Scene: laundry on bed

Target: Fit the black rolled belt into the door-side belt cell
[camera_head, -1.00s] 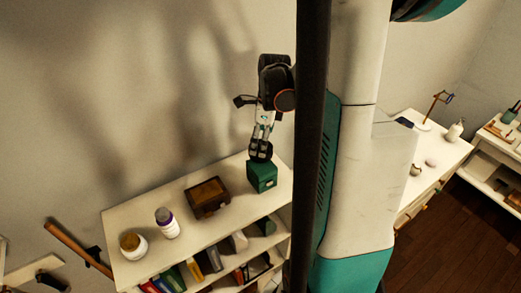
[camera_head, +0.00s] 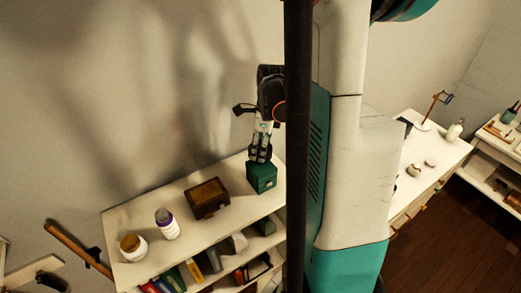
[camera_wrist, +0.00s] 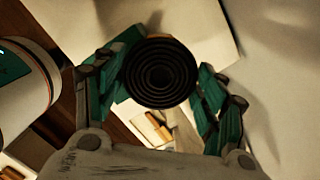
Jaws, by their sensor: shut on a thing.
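The black rolled belt (camera_wrist: 160,75) shows end-on in the wrist view as a round coil of rings. My gripper (camera_wrist: 160,88) is shut on it, with one green-linked finger on each side. In the head view my gripper (camera_head: 260,152) points down with a dark roll at its tips, just above a green box (camera_head: 261,178). I cannot tell whether the roll touches the box. The door-side belt cell is not clearly identifiable in either view.
The green box stands on a white shelf unit (camera_head: 145,212) beside a brown chest (camera_head: 208,197). Two jars (camera_head: 167,223) (camera_head: 133,246) stand further left. Lower shelves hold upright books. A white desk (camera_head: 440,155) is on the right; a wall is behind.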

